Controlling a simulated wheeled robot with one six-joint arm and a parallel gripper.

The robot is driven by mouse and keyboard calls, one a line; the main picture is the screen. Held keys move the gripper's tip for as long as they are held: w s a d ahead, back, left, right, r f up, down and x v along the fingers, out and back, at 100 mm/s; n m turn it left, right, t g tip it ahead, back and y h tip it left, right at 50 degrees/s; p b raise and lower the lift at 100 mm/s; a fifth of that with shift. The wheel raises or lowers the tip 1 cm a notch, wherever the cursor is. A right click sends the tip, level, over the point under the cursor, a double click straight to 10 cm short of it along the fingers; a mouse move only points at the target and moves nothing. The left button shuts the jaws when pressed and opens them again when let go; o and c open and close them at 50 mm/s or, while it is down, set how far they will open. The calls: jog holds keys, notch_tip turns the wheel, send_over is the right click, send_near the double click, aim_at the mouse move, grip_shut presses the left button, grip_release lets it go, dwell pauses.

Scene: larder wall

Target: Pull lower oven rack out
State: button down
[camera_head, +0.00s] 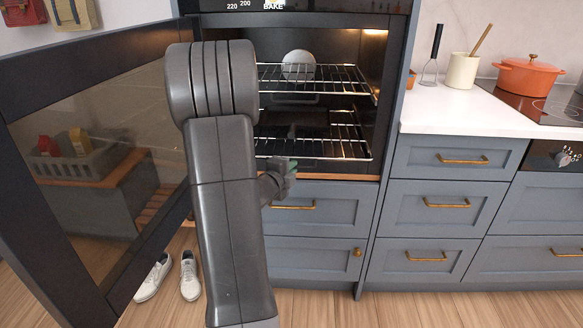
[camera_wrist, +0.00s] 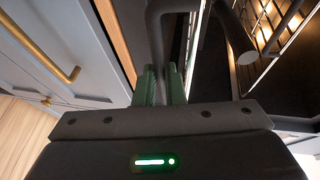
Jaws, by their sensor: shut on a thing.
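The lower oven rack (camera_head: 345,148) is a wire rack inside the open oven, low in the cavity, with its front edge near the opening. Its dark handle (camera_wrist: 157,45) runs down between the green fingers of my gripper (camera_wrist: 161,88) in the wrist view. My gripper (camera_head: 291,167) is shut on this handle at the front of the rack, and in the head view it hides the handle. My arm covers the left part of both racks.
The oven door (camera_head: 95,150) stands open at the left. Blue drawers (camera_head: 325,205) with brass handles lie below and to the right. White shoes (camera_head: 190,276) stand on the floor beneath the door.

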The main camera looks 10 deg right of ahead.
jog(key=s+a+b, duration=0.1)
jog(key=s+a, duration=0.1)
jog(key=s, duration=0.6)
jog(key=s+a+b, duration=0.2)
jog(key=s+a, duration=0.1)
jog(key=s, duration=0.6)
jog(key=shift+s, duration=0.3)
jog(key=c, duration=1.8)
grip_release()
jog(key=shift+a, duration=0.1)
jog(key=shift+p+v, duration=1.35)
jog(key=shift+v, duration=5.5)
